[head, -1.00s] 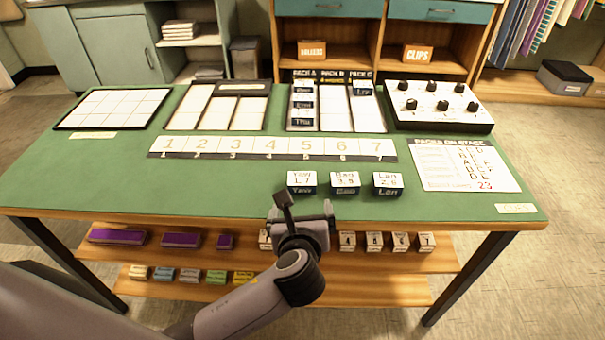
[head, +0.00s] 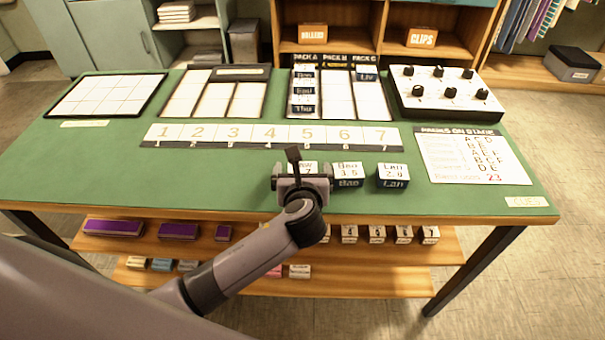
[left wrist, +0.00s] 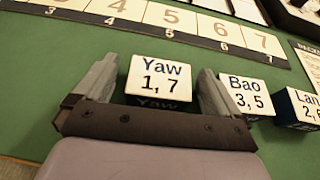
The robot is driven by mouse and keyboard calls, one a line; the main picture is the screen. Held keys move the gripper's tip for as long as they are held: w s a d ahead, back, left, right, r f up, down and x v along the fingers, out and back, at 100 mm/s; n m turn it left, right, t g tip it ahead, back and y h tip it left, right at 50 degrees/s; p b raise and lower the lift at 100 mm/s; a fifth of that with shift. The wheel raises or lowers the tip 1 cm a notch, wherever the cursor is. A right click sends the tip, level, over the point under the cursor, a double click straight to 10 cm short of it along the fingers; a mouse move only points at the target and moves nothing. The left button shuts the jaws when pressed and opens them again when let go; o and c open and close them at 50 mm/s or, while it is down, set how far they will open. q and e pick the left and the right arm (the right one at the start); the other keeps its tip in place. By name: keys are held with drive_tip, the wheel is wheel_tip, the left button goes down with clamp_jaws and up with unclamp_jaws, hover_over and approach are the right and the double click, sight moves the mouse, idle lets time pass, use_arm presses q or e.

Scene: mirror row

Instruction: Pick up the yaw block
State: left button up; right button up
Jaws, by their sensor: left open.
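The yaw block (left wrist: 159,80), with a white top reading "Yaw 1, 7" and a dark front, sits on the green table. In the left wrist view it lies between the open fingers of my left gripper (left wrist: 155,92), with nothing gripped. In the head view my left gripper (head: 303,177) covers most of the yaw block (head: 309,167). Whether the fingers touch its sides I cannot tell. My right gripper is not in view.
The Bao block (head: 348,175) stands close to the right of the gripper, with the Lan block (head: 393,176) farther right. A numbered strip (head: 270,136) lies behind them. A control box with knobs (head: 446,97) and a printed sheet (head: 473,157) are at right.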

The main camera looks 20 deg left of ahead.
use_arm(q)
drive_tip(key=c, duration=1.1)
drive_tip(key=shift+o, duration=0.2)
